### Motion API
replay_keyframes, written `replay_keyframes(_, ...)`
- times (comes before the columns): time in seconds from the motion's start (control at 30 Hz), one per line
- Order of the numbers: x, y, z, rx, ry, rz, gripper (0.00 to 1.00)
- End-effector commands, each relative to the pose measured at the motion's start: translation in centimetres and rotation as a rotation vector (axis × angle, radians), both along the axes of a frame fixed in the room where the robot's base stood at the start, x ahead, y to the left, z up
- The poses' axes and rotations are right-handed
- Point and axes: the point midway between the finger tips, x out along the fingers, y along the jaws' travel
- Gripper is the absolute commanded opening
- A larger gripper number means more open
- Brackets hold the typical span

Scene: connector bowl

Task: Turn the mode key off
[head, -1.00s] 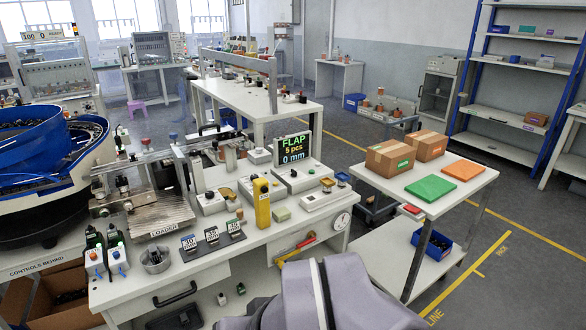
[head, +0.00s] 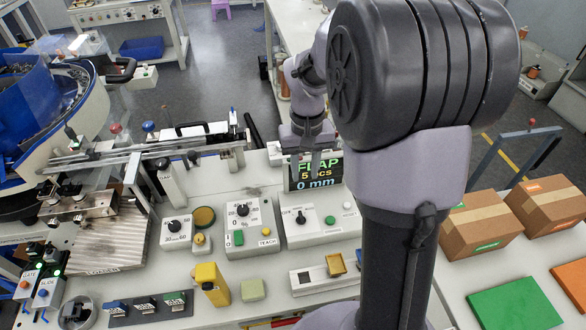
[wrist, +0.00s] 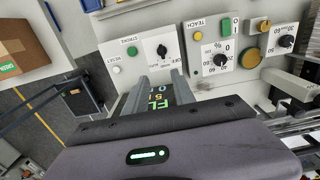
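The likely mode key is a black turn knob (head: 300,216) on a white-and-grey control box (head: 322,234). In the wrist view this knob (wrist: 162,49) sits on a white label with "OFF" printed beside it. A green button (wrist: 131,50) marked STROKE and a white button (wrist: 116,69) marked RESET are on the same box. My gripper (head: 305,170) hangs behind the box, in front of the display. In the wrist view my gripper (wrist: 160,88) has its two fingers apart with nothing between them, short of the knob.
The display (head: 318,172) reads FLAP, 5 pcs, 0 mm. Boxes with dials (head: 243,211) and (head: 176,226) stand left of the key's box. A yellow post (head: 211,284) stands in front. Cardboard boxes (head: 480,225) are on the right.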

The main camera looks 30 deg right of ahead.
Motion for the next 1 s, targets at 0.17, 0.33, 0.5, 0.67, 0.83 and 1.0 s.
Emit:
replay_keyframes(0.17, -0.2, 0.1, -5.4, 0.001, 0.005, 0.000, 0.31)
replay_keyframes(0.33, -0.2, 0.1, -10.6, 0.002, 0.004, -0.001, 0.31)
replay_keyframes(0.5, -0.2, 0.2, -14.7, 0.002, 0.003, -0.002, 0.31)
replay_keyframes(0.67, -0.1, 0.2, -16.5, 0.001, 0.001, -0.001, 0.31)
replay_keyframes(0.83, -0.1, 0.2, -16.7, 0.001, 0.000, -0.002, 0.31)
replay_keyframes(1.0, -0.1, 0.2, -16.7, 0.001, 0.000, -0.002, 0.25)
